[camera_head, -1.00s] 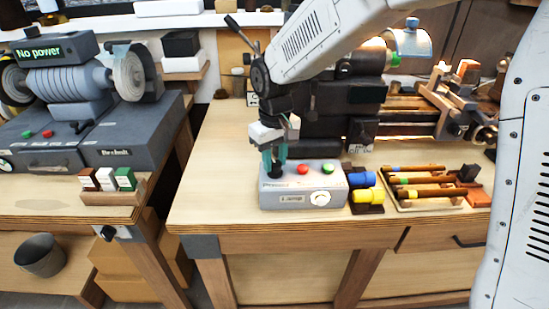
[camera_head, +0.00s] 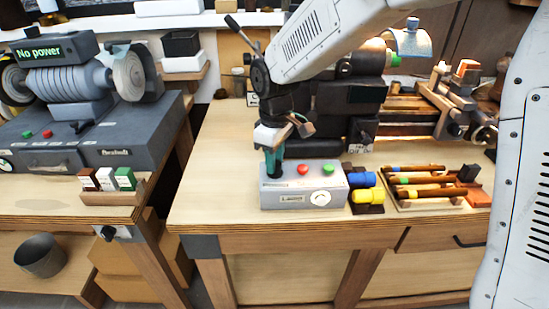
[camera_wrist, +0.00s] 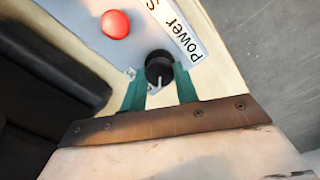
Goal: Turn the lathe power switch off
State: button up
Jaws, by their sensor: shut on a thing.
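The lathe power switch is a round black knob (camera_wrist: 159,66) with a white pointer line, on the grey control box (camera_head: 292,201) at the front of the right-hand bench. Printed lettering reading "Power S" runs beside the knob in the wrist view. My gripper (camera_head: 273,172) points down onto the left end of the box. Its two green fingers (camera_wrist: 160,84) are shut on the knob, one on each side, in the wrist view. In the head view the fingers hide most of the knob.
A red button (camera_head: 303,169) and a green button (camera_head: 328,169) stand on the box to the right of my gripper. Blue and yellow pieces (camera_head: 368,195) and a tray of tools (camera_head: 428,203) lie further right. The dark lathe (camera_head: 345,100) stands behind. Bare benchtop lies left.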

jog(key=o, duration=1)
jog(key=shift+r, duration=0.1)
notch_tip(320, 180, up, 8)
jog(key=shift+f, duration=0.15)
jog(key=s+d+r+m, duration=0.1)
jog(key=s+d+m, duration=0.3)
jog(key=s+d, duration=0.3)
jog(key=s+d+r+m, duration=0.1)
jog(key=s+d+m, duration=0.2)
jog(key=s+d, duration=0.4)
jog(key=s+d+r+m+t, duration=0.1)
jog(key=s+d+m, duration=0.3)
jog(key=s+d, duration=0.4)
jog(key=shift+s+d+m, duration=0.1)
jog(key=shift+s+m, duration=0.2)
jog(key=shift+s, duration=2.4)
jog(key=shift+d+r, duration=0.25)
jog(key=shift+r, duration=0.05)
jog(key=shift+c, duration=0.4)
